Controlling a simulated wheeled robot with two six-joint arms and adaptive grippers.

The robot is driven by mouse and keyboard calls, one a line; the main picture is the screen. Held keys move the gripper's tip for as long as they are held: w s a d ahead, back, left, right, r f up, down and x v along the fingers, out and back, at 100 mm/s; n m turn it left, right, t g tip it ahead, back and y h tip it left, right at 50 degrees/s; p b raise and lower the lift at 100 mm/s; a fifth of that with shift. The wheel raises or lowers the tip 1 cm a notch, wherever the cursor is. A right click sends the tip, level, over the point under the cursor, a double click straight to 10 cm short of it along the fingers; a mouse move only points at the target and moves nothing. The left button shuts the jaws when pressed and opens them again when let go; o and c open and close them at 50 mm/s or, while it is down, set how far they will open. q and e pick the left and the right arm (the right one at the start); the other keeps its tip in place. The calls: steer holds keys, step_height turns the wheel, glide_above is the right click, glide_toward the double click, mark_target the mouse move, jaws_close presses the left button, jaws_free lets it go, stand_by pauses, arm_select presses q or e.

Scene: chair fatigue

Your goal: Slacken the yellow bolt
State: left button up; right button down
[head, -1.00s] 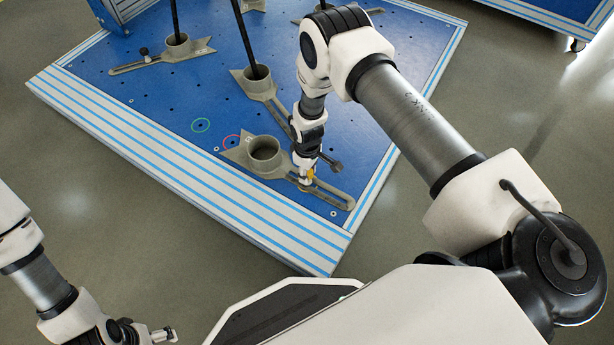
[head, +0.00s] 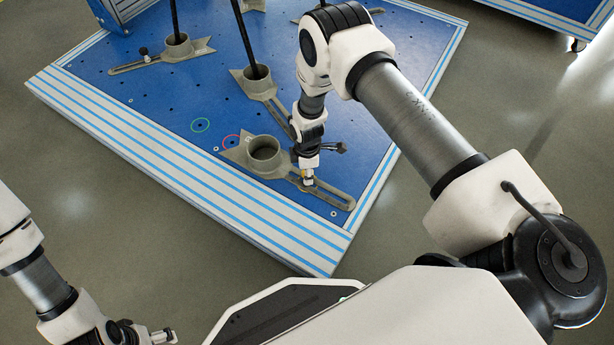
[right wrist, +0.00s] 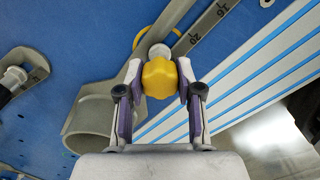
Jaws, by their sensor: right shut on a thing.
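The fingers press on opposite sides of the head. The clamp's round socket (head: 264,150) is left of the gripper and empty. My left gripper (head: 163,335) is at the bottom left, away from the platform; its finger opening is too small to judge.
The blue platform (head: 200,90) has a white, blue-striped edge (head: 190,188). Other grey clamps (head: 262,82) hold black posts (head: 247,40) behind and left of my right gripper.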

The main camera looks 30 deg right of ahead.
steer(key=c, duration=0.8)
jaws_free()
steer(key=shift+o, duration=0.2)
steer(key=shift+m, duration=0.8)
steer(key=m, duration=0.2)
steer(key=shift+m+p, duration=0.3)
steer(key=m, duration=0.3)
steer(key=shift+p, duration=0.35)
steer(key=shift+m, duration=0.5)
